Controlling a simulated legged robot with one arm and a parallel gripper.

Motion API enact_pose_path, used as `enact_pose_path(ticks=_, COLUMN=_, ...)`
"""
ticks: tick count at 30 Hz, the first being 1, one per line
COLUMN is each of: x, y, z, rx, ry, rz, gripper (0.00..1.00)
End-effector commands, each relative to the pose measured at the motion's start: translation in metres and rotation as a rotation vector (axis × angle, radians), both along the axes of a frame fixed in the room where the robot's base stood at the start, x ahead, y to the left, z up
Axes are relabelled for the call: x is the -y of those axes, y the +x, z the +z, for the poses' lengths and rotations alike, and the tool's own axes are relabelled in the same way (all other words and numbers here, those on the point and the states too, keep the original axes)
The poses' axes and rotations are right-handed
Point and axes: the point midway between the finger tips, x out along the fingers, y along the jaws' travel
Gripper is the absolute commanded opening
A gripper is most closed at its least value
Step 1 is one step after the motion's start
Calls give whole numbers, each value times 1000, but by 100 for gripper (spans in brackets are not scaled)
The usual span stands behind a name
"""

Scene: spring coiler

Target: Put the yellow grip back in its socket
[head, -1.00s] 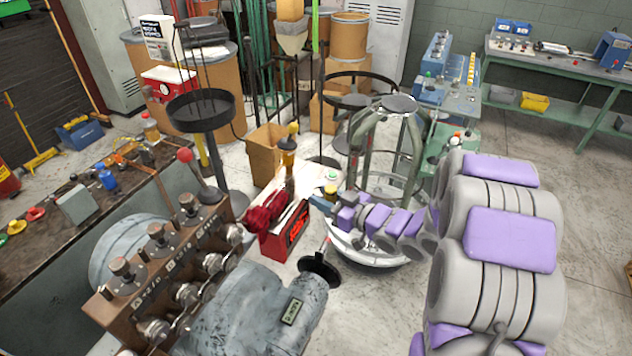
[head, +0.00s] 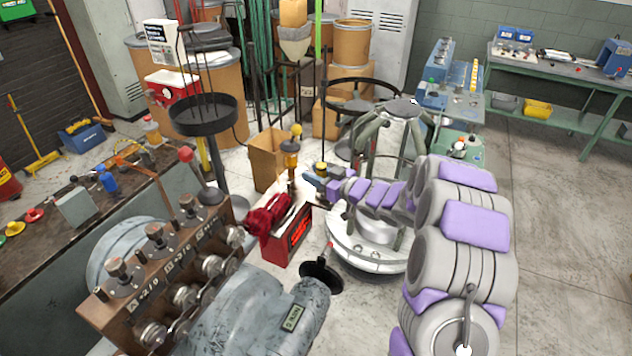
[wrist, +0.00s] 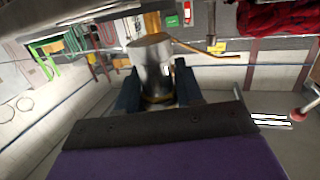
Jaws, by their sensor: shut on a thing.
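My gripper (head: 317,179) is at the end of the purple-padded arm, in the middle of the head view. It is shut on a small upright piece with a dark top and a yellow part, which I take for the yellow grip (head: 321,169). In the wrist view a grey cylinder with a tan end and a yellow band (wrist: 152,65) sits between the dark fingers (wrist: 157,92). A dark and amber post with a yellow ball on top (head: 290,147) stands just left of my gripper. I cannot make out the socket.
A round caged stand (head: 372,262) is close on the right. Open floor lies at right.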

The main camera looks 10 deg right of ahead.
Motion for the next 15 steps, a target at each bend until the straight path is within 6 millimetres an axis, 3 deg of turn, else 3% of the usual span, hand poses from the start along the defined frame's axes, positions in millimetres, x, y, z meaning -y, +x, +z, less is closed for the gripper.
enact_pose_path(ticks=3, x=1, y=0, z=-19, rx=1, ry=2, rz=-1, gripper=0)
enact_pose_path(ticks=10, x=0, y=0, z=-19, rx=1, ry=0, rz=-1, gripper=0)
enact_pose_path(ticks=11, x=0, y=0, z=-19, rx=1, ry=0, rz=-1, gripper=39)
enact_pose_path(ticks=15, x=-1, y=0, z=-19, rx=1, ry=-2, rz=-1, gripper=52)
